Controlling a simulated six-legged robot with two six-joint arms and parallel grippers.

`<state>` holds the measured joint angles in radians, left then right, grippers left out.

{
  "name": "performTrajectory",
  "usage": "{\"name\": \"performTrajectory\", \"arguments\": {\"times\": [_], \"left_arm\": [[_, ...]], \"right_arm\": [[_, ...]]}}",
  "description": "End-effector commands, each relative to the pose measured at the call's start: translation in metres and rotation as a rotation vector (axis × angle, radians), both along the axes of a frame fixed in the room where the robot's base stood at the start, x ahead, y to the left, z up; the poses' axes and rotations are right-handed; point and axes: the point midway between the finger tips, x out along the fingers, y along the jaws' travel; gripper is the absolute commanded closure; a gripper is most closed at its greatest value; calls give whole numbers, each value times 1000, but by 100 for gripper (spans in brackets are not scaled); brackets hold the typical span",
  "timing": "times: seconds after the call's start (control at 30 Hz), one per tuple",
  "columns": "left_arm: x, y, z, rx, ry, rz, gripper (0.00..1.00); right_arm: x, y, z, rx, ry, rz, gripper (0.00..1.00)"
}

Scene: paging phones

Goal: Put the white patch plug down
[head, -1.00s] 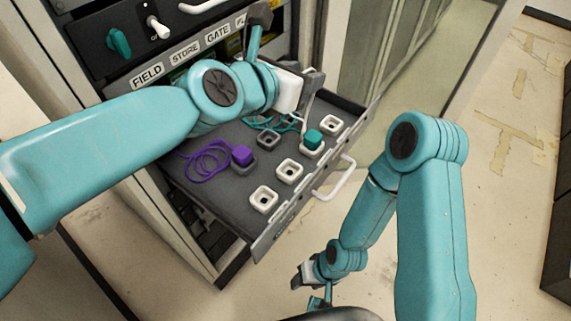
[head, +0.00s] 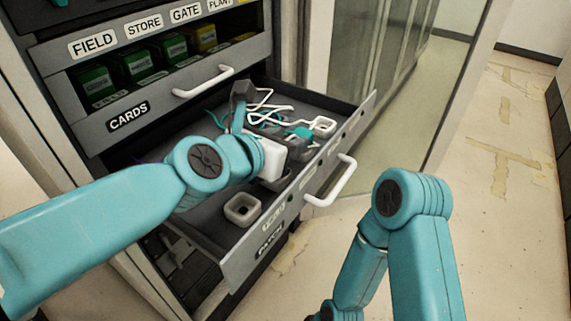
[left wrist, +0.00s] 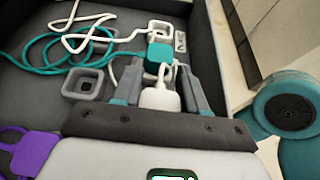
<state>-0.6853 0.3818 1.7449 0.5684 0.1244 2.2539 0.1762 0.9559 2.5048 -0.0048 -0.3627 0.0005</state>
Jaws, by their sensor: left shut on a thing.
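The white patch plug (left wrist: 160,97) is between the fingers of my left gripper (left wrist: 160,84) in the left wrist view. My left gripper is shut on it, inside the open drawer. In the head view my left gripper (head: 272,128) hides the plug. A white cord (head: 262,98) lies in the drawer. A teal plug (left wrist: 160,56) sits just beyond the white plug; it also shows in the head view (head: 301,132). Whether the white plug touches a socket is hidden. My right gripper is out of view below the head picture.
A teal cord (left wrist: 45,50) and a purple plug (left wrist: 36,150) lie left.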

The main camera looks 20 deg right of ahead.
Motion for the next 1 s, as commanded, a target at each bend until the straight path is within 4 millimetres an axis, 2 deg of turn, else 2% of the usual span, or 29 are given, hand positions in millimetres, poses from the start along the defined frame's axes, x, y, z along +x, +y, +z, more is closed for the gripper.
{"name": "performTrajectory", "arguments": {"times": [0.03,0.1,0.37,0.57,0.6,0.67,0.7,1.0], "left_arm": [[0,0,-18,0,1,0,89],[0,0,-26,-1,1,0,89],[0,0,-22,-1,1,0,89],[0,0,-29,0,2,1,89],[0,0,-29,0,2,1,55],[0,0,-28,0,1,0,35],[0,0,-28,0,1,0,32],[0,0,-24,-1,1,0,32]], "right_arm": [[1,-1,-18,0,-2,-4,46],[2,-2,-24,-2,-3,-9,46],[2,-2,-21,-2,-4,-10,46],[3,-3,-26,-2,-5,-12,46],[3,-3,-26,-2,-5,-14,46],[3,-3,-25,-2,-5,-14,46],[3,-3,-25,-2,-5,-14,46],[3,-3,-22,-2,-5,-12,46]]}}
